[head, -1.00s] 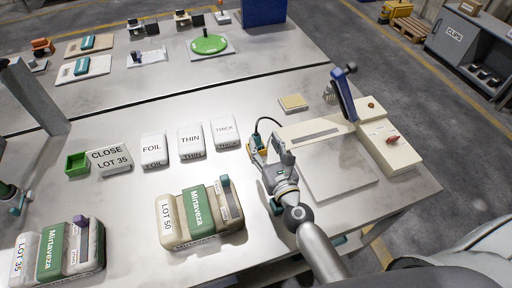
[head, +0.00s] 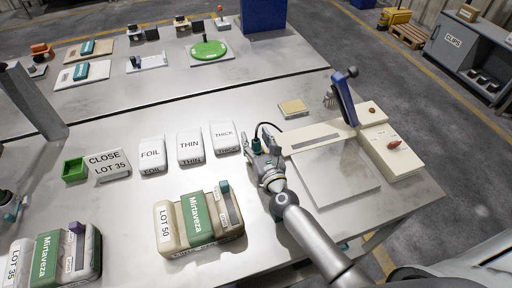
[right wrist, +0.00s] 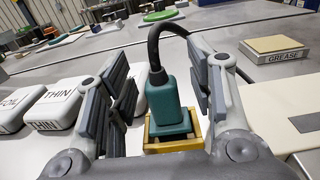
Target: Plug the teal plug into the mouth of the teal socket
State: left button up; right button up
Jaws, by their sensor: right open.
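The teal plug (right wrist: 163,103) stands upright in a small yellow holder (right wrist: 190,140) in the right wrist view, with a black cable curving up from its top. My right gripper (right wrist: 160,90) is open, with one finger on each side of the plug and gaps showing on both sides. In the head view my right gripper (head: 264,148) covers most of the plug and holder; the black cable (head: 257,128) shows behind it. I cannot make out the teal socket for certain. Only a bit of my left arm shows at the head view's left edge.
A sealing machine (head: 392,152) with a blue lever (head: 344,100) stands to the right. White blocks marked FOIL (head: 151,154), THIN (head: 190,146) and THICK (head: 224,137) lie to the left. A sack marked LOT 50 (head: 170,225) lies in front. A GREASE pad (head: 293,107) lies behind.

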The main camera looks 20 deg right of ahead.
jog(key=c, duration=1.1)
jog(key=shift+r, duration=0.15)
